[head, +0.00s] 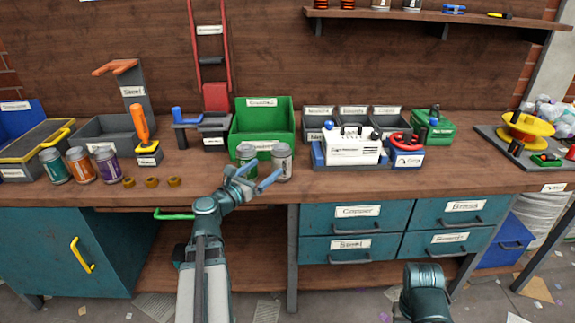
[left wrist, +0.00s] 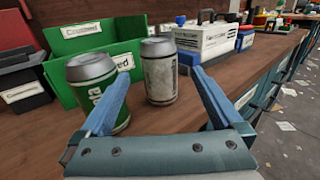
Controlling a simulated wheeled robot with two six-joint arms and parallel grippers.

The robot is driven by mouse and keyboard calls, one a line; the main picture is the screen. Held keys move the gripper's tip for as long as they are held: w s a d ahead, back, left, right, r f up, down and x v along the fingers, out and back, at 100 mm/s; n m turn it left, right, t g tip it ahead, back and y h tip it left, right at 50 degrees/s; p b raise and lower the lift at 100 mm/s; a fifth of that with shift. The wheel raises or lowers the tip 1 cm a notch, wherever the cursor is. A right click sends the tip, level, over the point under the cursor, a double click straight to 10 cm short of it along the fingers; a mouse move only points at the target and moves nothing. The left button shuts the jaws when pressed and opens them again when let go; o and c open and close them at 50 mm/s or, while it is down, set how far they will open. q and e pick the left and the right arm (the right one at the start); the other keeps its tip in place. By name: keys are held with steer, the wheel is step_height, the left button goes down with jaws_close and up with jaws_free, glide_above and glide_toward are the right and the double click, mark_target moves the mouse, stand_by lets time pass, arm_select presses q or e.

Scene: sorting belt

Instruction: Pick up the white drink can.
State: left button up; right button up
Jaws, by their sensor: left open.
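The white drink can (head: 282,162) stands upright on the wooden bench in front of the green bin, with a grey-white label and silver top. It also shows in the left wrist view (left wrist: 160,75), beyond the fingertips and between them. A green drink can (head: 246,154) stands just left of it. My left gripper (head: 262,180) is open and empty at the front of the cans. In the left wrist view its left finger overlaps the green can (left wrist: 85,75). Part of my right arm shows at the bottom of the head view, but its gripper is not visible.
The green bin (head: 263,146) stands right behind the cans. A white box in a blue tray (head: 318,158) is to the right. Several cans (head: 80,165) and small brown pieces (head: 151,183) are to the left. The bench front (head: 400,183) is clear.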

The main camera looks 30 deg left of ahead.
mark_target(279, 161)
arm_select(q)
steer(key=w, duration=0.8)
steer(key=shift+d, duration=0.35)
steer(key=w, duration=0.5)
steer(key=shift+w+r, duration=0.1)
steer(key=shift+r, duration=0.05)
steer(key=shift+c, duration=0.2)
steer(key=c, duration=1.1)
steer(key=shift+r, duration=0.1)
